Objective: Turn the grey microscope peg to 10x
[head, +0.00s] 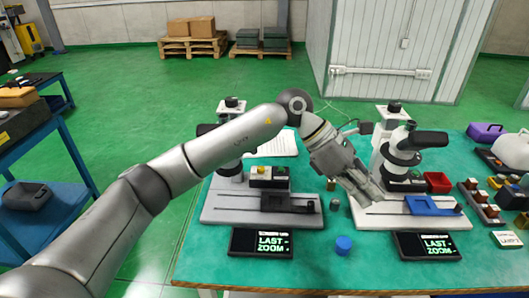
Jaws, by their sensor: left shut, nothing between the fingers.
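Two white microscopes stand on the green table, the left one (230,110) partly hidden behind my left arm, the right one (400,150) clearer. My left gripper (372,198) is shut and empty. It points down to the right over the left part of the right base plate (385,219), just right of the grey piece. Whether its fingertips touch anything cannot be told. My right gripper is not in view.
Black displays reading "LAST ZOOM" lie before the left (261,243) and right (426,246) plates. A blue cylinder (343,245) stands between them, a brass piece (330,184) farther back. A red bin (438,182) and racks of coloured pieces (480,203) are at right.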

